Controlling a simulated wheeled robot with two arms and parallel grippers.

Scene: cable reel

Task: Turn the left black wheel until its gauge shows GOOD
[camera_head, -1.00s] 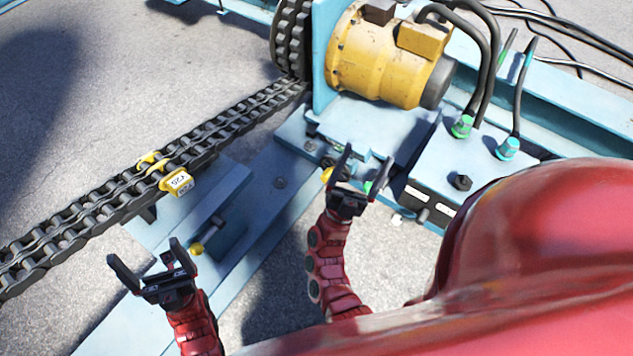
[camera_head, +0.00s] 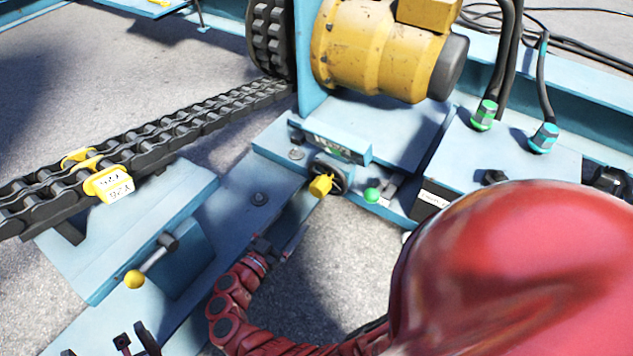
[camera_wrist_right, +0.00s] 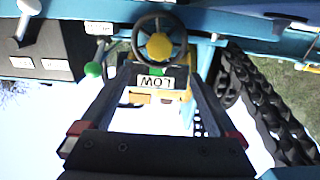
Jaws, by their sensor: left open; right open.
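The black wheel (camera_head: 339,173) with a yellow knob (camera_head: 320,187) is mounted low on the blue frame below the yellow motor. In the right wrist view the wheel (camera_wrist_right: 160,40) has a yellow hub. Below it there, the gauge plate (camera_wrist_right: 163,83) shows an upside-down LOW and a green patch. My right gripper (camera_head: 280,242) is open and empty, left of and below the wheel in the head view, apart from it. In the right wrist view its fingers flank the gauge plate. My left gripper (camera_head: 108,345) is open at the bottom left edge, mostly cut off.
A green-knobbed lever (camera_head: 372,195) sits right of the wheel. A yellow-knobbed lever (camera_head: 135,279) stands on the left block. A chain (camera_head: 170,132) with a yellow tag (camera_head: 112,185) runs at the left. The yellow motor (camera_head: 375,50) is above. Concrete ground (camera_head: 310,270) shows below.

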